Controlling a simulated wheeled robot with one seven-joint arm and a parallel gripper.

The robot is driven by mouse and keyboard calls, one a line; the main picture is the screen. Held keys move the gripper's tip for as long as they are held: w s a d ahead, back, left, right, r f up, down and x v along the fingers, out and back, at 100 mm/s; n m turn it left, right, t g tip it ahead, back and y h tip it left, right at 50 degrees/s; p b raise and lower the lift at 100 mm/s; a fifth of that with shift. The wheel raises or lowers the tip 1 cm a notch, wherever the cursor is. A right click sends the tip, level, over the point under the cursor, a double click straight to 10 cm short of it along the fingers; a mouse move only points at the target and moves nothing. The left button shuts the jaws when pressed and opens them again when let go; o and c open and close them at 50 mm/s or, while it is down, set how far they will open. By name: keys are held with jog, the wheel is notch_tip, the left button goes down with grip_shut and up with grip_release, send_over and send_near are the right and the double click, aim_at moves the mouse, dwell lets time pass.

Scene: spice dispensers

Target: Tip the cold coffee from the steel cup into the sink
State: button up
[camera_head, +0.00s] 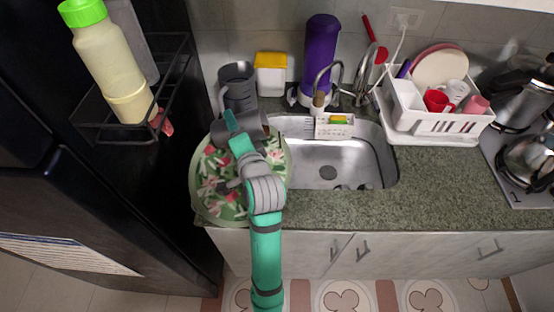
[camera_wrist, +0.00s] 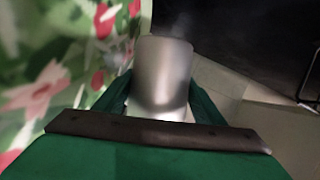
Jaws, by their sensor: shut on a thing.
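The steel cup (camera_wrist: 163,75) is a shiny silver cylinder between the green fingers of my gripper (camera_wrist: 160,100) in the wrist view. The gripper is shut on it. In the head view my gripper (camera_head: 238,138) is over the far part of a floral round tray, left of the sink. A dark grey cup shape (camera_head: 255,121) shows beside the fingers there, partly hidden by them. Its contents are not visible. The steel sink (camera_head: 345,172) is to the right of my gripper, with a dark drain in its basin.
The floral tray (camera_head: 213,203) sits at the counter's left end. Behind stand a grey pitcher (camera_head: 238,84), a yellow-lidded container (camera_head: 271,76) and a purple bottle (camera_head: 320,55). A faucet (camera_head: 336,75) rises behind the sink. A white dish rack (camera_head: 440,124) stands to its right.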

jog(key=shift+s+a, duration=0.2)
jog(key=shift+a, duration=0.4)
jog(key=shift+w+d, duration=0.15)
jog(key=shift+d, duration=0.4)
jog(key=shift+d+m+y, duration=0.3)
jog(key=shift+m, duration=0.1)
jog(key=shift+d+p, duration=0.15)
jog(key=shift+p, duration=0.15)
jog(key=shift+d+f+m+t+y, duration=0.1)
jog(key=shift+d+m+t+y, duration=0.15)
jog(key=shift+m, duration=0.25)
jog(key=shift+d+f+m+t+y, duration=0.15)
jog(key=shift+m+y, duration=0.1)
jog(key=shift+m, duration=0.25)
dwell(0.4)
jog(key=shift+p, duration=0.3)
jog(key=shift+d, duration=0.3)
jog(key=shift+a, duration=0.1)
